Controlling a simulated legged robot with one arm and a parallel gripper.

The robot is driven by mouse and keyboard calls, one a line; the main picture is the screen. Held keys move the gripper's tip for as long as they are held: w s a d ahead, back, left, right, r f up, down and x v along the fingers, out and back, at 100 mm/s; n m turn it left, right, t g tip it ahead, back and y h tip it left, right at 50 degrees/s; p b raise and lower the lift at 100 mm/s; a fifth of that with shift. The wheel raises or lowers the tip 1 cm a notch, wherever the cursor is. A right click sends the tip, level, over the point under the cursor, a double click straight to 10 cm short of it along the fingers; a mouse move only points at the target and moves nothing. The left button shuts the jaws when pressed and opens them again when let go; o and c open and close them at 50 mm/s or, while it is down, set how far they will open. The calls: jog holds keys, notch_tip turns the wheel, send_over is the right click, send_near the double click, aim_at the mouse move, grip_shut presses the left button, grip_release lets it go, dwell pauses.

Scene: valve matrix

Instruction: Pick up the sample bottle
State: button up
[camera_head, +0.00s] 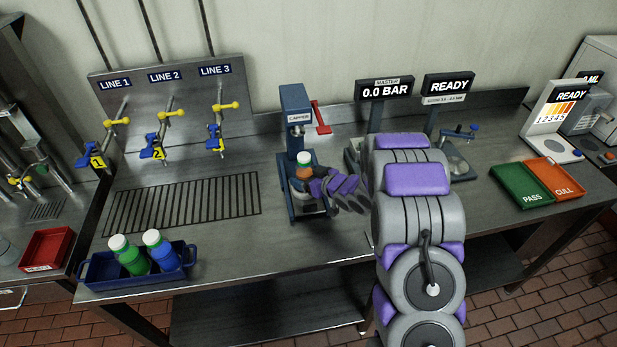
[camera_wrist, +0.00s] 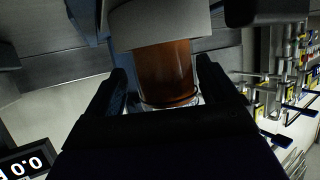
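The sample bottle (camera_head: 304,171), orange-brown with a pale cap, stands upright in the blue capper (camera_head: 294,105) at the middle of the bench. My gripper (camera_head: 318,187) reaches in from the right at the bottle's height. In the wrist view the bottle (camera_wrist: 165,75) lies between my gripper's two dark fingers (camera_wrist: 162,80), with a narrow gap showing on the left side. The fingers look open around it; contact on the right side is unclear. A grey round part covers the bottle's end at the top of that view.
A blue tray (camera_head: 88,272) at front left holds two bottles, green (camera_head: 133,256) and blue (camera_head: 162,254). The capper's red lever (camera_head: 320,117) is close by. Green PASS (camera_head: 519,185) and orange CULL (camera_head: 553,178) trays lie right. The drain grate (camera_head: 182,204) is clear.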

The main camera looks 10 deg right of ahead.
jog(key=shift+a, duration=1.05)
jog(key=shift+c, duration=1.4)
jog(key=shift+a, duration=0.15)
jog(key=shift+c, duration=1.6)
jog(key=shift+d, duration=1)
jog(key=c, duration=0.4)
jog(key=shift+a, duration=0.15)
jog(key=shift+c, duration=0.3)
